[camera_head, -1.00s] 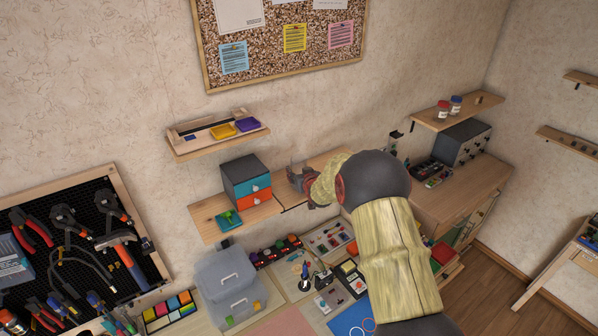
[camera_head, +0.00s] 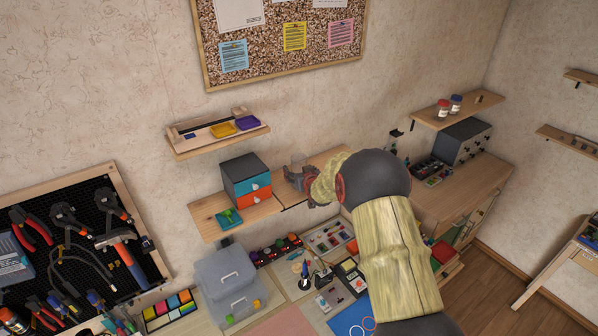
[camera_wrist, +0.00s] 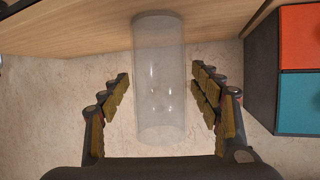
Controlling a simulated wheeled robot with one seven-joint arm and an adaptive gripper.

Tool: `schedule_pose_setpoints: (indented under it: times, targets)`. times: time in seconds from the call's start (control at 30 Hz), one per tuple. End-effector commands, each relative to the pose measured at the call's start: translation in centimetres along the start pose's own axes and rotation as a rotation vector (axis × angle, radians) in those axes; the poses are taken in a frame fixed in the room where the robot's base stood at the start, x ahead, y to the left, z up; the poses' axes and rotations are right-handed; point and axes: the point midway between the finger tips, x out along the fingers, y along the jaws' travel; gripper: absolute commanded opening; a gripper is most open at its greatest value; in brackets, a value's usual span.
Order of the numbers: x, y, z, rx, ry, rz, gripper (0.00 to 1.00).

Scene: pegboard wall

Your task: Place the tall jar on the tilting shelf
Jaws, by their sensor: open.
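The tall jar (camera_wrist: 160,80) is a clear see-through cylinder in the wrist view. It stands between my finger pads, with gaps on both sides, and its upper end in the picture overlaps a wooden shelf (camera_wrist: 90,30); it looks to be standing on that shelf. My gripper (camera_wrist: 163,100) is open around the jar. In the head view my gripper (camera_head: 297,178) is over the middle wooden shelf (camera_head: 330,164), right of a small drawer box; the jar is barely visible there. I cannot tell from the pictures which shelf tilts.
The drawer box (camera_head: 246,180) with teal and orange drawers stands close beside my gripper, and also shows in the wrist view (camera_wrist: 298,70). A teal item (camera_head: 229,219) lies on the shelf's left end. An upper shelf (camera_head: 190,150) holds yellow and purple trays. A cluttered bench lies below.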

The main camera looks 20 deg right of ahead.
Motion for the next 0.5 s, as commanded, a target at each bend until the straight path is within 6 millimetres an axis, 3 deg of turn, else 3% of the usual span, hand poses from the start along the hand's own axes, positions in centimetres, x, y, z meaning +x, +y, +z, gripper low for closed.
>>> schedule_pose_setpoints:
  times: [0.17,0.5]
  targets:
    - [-1.5,0.0,-0.2,0.000,0.002,0.000,0.63]
    - [-6.8,0.1,-0.1,0.000,0.002,0.001,0.63]
